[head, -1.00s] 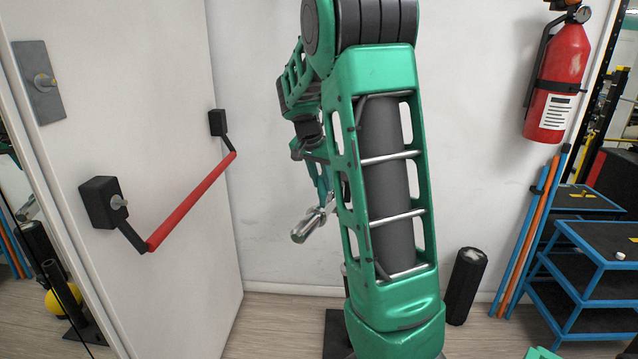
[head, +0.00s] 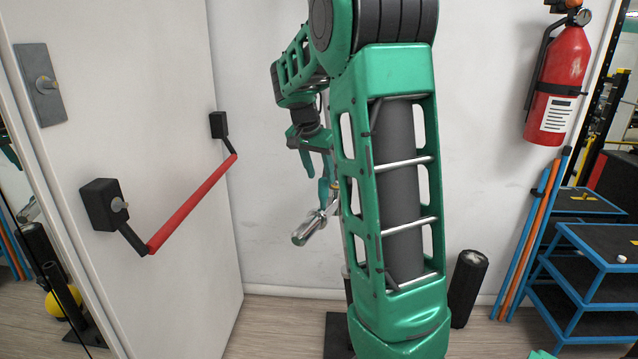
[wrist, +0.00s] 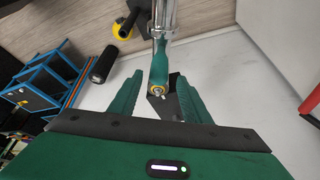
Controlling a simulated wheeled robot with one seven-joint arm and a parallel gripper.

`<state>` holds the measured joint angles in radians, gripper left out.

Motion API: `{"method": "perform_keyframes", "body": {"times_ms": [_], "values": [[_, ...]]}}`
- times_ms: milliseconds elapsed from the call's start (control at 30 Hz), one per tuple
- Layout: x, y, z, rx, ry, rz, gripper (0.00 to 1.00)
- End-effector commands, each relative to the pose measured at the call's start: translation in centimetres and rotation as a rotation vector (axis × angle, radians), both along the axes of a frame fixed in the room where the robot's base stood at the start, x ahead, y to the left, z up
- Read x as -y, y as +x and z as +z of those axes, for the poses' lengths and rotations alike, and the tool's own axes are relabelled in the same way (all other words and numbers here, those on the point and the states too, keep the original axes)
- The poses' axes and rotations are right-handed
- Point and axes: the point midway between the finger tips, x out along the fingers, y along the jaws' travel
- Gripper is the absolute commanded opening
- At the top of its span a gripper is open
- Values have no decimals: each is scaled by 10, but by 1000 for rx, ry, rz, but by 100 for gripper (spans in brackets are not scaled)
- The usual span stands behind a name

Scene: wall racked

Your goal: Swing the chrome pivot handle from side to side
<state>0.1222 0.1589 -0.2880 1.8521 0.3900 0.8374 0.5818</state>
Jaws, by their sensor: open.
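The chrome pivot handle (head: 307,231) shows low beside my arm in the head view, with a teal upright part (head: 323,190) above it. My arm hides the rest of it. In the wrist view, a chrome bar (wrist: 164,18) runs down into a teal grip (wrist: 160,66) with a yellow ring at its near end. My gripper (wrist: 156,80) is open, with one teal finger on each side of that grip and visible gaps between. In the head view my gripper (head: 316,168) hangs just above the handle.
A white door (head: 150,60) with a red push bar (head: 192,204) stands at left. The white wall (head: 255,230) is behind. A fire extinguisher (head: 557,85), coloured poles (head: 530,240) and a blue-framed rack (head: 590,265) are at right. A black roller (head: 467,288) stands on the floor.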

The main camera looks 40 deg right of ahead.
Motion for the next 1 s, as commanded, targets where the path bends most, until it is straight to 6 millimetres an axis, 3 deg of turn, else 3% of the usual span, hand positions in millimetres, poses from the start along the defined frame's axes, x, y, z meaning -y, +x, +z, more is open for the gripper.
{"method": "perform_keyframes", "body": {"times_ms": [200,400,1000], "values": [[-16,-2,37,4,0,2,44],[-22,-4,55,2,0,1,44],[-24,-5,58,1,0,1,44]]}}
